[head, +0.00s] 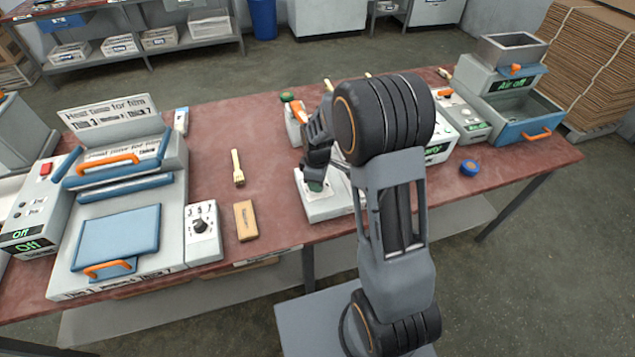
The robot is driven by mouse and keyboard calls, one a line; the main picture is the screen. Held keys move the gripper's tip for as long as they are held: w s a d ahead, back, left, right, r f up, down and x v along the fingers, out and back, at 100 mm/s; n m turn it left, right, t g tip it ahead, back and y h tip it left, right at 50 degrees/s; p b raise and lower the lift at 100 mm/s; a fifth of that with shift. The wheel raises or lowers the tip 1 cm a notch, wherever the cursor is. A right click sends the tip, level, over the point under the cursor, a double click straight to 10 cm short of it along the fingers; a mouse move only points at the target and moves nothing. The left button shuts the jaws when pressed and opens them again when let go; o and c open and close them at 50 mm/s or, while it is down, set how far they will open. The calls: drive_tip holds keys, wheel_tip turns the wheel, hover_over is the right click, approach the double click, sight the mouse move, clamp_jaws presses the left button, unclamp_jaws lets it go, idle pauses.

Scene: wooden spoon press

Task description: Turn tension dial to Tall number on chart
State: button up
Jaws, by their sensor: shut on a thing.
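My gripper (317,178) points down over a small white box (325,208) at the table's front middle. It is shut on a green knob (316,186) on top of that box; the fingers cover most of the knob, and I cannot read its pointer or marks. Whether this knob is the tension dial I cannot tell from any label. Another box, with a dark dial (200,226) marked 3, 5 and 7, stands at the left. No chart with the word Tall is readable; my arm hides part of the table.
A press with blue parts and orange handles (118,235) stands at the left, with a film heat-time sign (108,113) behind. A wooden block (246,220) and a wooden spoon or fork (238,168) lie left of my gripper. A hopper machine (512,95) stands at the right, near a blue round piece (470,168).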

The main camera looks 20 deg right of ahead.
drive_tip(key=m+b, duration=0.1)
drive_tip(key=m, duration=0.5)
drive_tip(key=m+b, duration=0.1)
drive_tip(key=m, duration=0.5)
drive_tip(key=shift+m, duration=0.4)
drive_tip(key=m+b, duration=0.1)
drive_tip(key=m, duration=1.1)
drive_tip(key=shift+m+b, duration=0.3)
drive_tip(key=shift+m, duration=0.1)
drive_tip(key=o, duration=0.9)
wheel_tip(320, 180, up, 14)
drive_tip(key=shift+f, duration=0.1)
